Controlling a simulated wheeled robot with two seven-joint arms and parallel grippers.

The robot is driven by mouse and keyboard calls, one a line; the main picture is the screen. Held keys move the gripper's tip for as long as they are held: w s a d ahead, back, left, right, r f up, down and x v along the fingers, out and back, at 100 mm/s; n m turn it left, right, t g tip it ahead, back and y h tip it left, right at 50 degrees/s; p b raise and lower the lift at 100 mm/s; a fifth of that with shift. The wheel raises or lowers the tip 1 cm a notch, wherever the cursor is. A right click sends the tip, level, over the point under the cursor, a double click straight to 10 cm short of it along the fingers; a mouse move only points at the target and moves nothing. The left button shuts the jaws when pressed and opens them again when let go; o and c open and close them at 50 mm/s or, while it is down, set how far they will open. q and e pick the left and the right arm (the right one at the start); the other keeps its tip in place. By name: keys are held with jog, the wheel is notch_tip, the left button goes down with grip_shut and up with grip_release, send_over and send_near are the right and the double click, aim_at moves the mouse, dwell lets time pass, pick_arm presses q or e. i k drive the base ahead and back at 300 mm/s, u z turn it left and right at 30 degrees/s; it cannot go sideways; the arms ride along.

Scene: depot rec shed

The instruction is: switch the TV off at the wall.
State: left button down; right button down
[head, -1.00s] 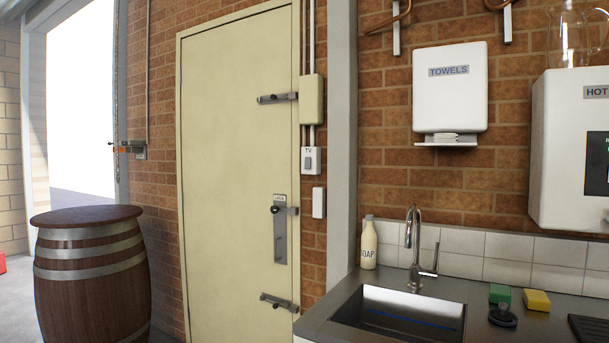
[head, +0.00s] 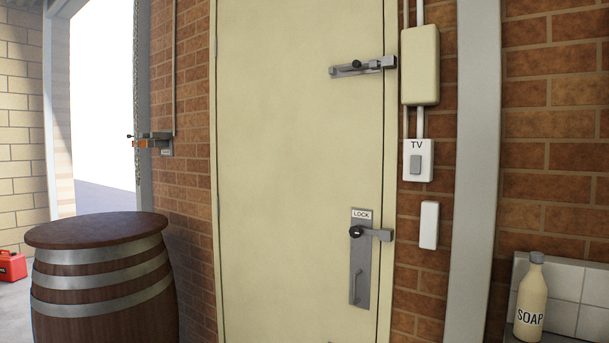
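The TV wall switch (head: 417,161) is a white plate marked "TV" with a grey rocker. It is on the brick wall just right of the cream door, below a cream box (head: 420,66) with conduits running into it. I cannot tell from the rocker whether it is on or off. A blank white unit (head: 429,225) is on the wall just below the switch. No TV shows. Neither of my grippers is in the head view.
The cream door (head: 298,160) is shut, with a bolt (head: 362,67) and a lock plate (head: 361,258). A barrel (head: 100,280) stands at left, a red toolbox (head: 11,266) beyond it. A grey post (head: 474,170) and soap bottle (head: 530,302) are right of the switch.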

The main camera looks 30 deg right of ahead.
aim_at(416, 160)
jog(key=z, duration=0.4)
jog(key=i, duration=2)
jog(key=z, duration=0.95)
